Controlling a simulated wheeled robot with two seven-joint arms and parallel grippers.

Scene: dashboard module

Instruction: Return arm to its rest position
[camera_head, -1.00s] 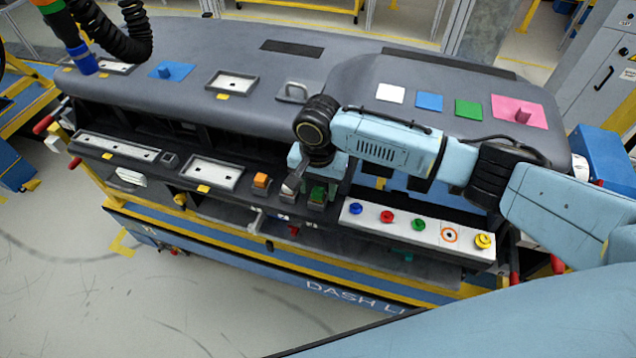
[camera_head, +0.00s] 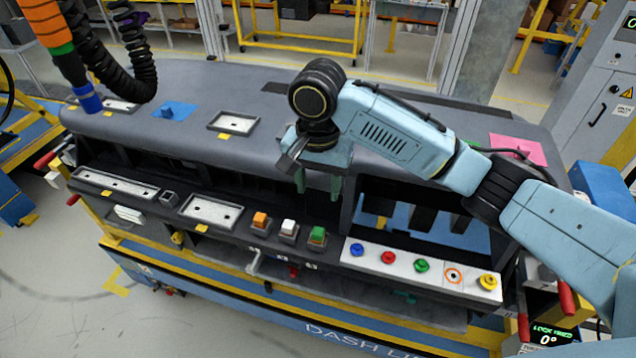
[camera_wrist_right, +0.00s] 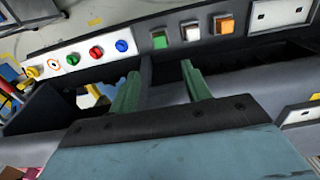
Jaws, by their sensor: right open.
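My right gripper (camera_head: 318,182) hangs above the front edge of the dashboard module (camera_head: 190,140), behind the row of orange, white and green square buttons. It is empty. In the right wrist view its two green fingers (camera_wrist_right: 160,88) stand apart with nothing between them. The right arm (camera_head: 400,135) reaches in from the right side in the head view. The green square button (camera_head: 317,236) and white square button (camera_head: 288,230) are clear of the fingers; they also show beyond the fingers in the wrist view. My left gripper does not show.
A white panel (camera_head: 376,265) with blue, red, green, orange-ringed and yellow controls lies at front right. A black hose with an orange and blue end (camera_head: 88,100) hangs at upper left. A pink plate (camera_head: 522,148) lies beyond my arm. A grey cabinet (camera_head: 595,85) stands at right.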

